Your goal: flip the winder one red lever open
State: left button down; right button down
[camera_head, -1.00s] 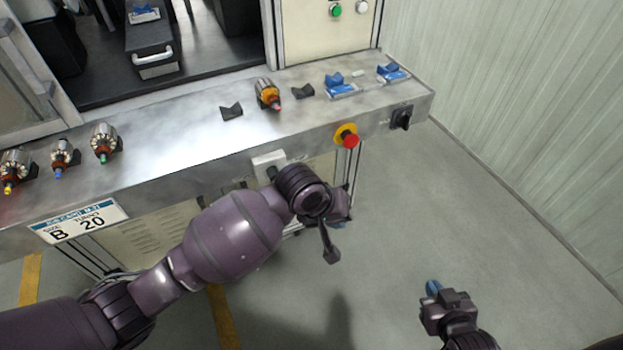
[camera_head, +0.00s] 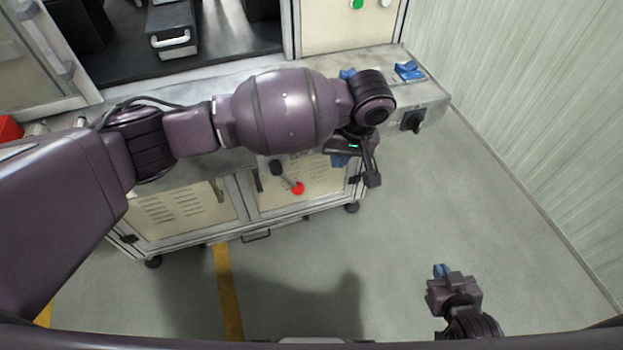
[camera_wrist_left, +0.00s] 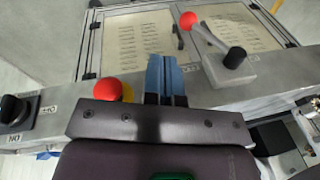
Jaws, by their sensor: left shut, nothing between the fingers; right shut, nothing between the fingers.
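The red lever (camera_head: 288,179) hangs at the front of the bench, its red ball end down and its black pivot up at the bench edge. It also shows in the left wrist view (camera_wrist_left: 207,35), with the red ball away from the bench. My left gripper (camera_head: 340,161) is shut and empty, in front of the bench edge to the right of the lever and apart from it. Its blue fingers (camera_wrist_left: 166,78) lie between the lever and a red button in the wrist view. My right gripper (camera_head: 440,271) is shut and empty, low above the floor.
The red button (camera_wrist_left: 107,89) on a yellow base sits close beside my left gripper; my arm hides it in the head view. A black rotary switch (camera_head: 412,121) is at the bench's right end. Blue holders (camera_head: 409,70) stand on top. Floor at right is clear.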

aim_at(288, 180)
jog(key=shift+a+r, duration=0.1)
jog(key=shift+a, duration=0.1)
pick_arm(q)
jog(key=shift+a+f, duration=0.1)
jog(key=shift+f, duration=0.05)
jog(key=w+a+f, duration=0.1)
jog(key=a+f, duration=0.4)
jog(key=f, duration=0.6)
jog(key=shift+w+a, duration=0.15)
jog(key=shift+a, duration=0.15)
pick_arm(e)
jog(key=shift+s+d, duration=0.1)
jog(key=shift+d, duration=0.05)
pick_arm(q)
jog(key=shift+w+a+f, duration=0.1)
pick_arm(e)
jog(key=shift+w, duration=0.2)
